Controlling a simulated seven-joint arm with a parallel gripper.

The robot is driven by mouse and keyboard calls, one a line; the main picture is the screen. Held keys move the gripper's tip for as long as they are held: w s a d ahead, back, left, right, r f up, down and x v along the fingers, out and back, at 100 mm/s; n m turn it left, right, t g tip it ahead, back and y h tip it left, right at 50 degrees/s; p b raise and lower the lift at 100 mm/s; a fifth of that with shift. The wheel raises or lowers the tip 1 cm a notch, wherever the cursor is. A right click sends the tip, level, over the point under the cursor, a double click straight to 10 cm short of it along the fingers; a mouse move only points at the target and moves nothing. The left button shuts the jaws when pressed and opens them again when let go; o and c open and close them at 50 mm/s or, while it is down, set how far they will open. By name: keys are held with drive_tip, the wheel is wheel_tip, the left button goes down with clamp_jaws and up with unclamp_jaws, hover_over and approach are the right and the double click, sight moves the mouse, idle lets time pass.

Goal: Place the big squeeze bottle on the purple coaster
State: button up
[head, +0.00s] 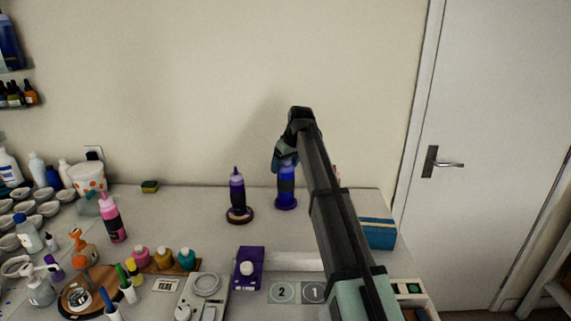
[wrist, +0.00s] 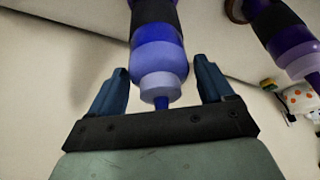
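A blue squeeze bottle (head: 286,198) with a dark band stands upright at the back of the table. My gripper (head: 285,158) is over its top. In the wrist view the bottle (wrist: 158,52) has its cap and nozzle between the two fingers of my gripper (wrist: 160,85), with a gap on each side. The fingers are open. A purple squeeze bottle (head: 237,178) stands left of it on a round dark purple-brown coaster (head: 239,219); it also shows in the wrist view (wrist: 283,38). Which bottle is bigger is hard to tell.
A pink bottle (head: 112,220), small jars (head: 163,258) and many cups crowd the left. A purple box (head: 248,268) lies in front. A blue box (head: 378,233) is at the right. The wall (head: 230,90) is close behind the bottles.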

drive_tip(key=shift+o, duration=0.9)
drive_tip(key=shift+r, duration=0.15)
drive_tip(key=v, duration=1.2)
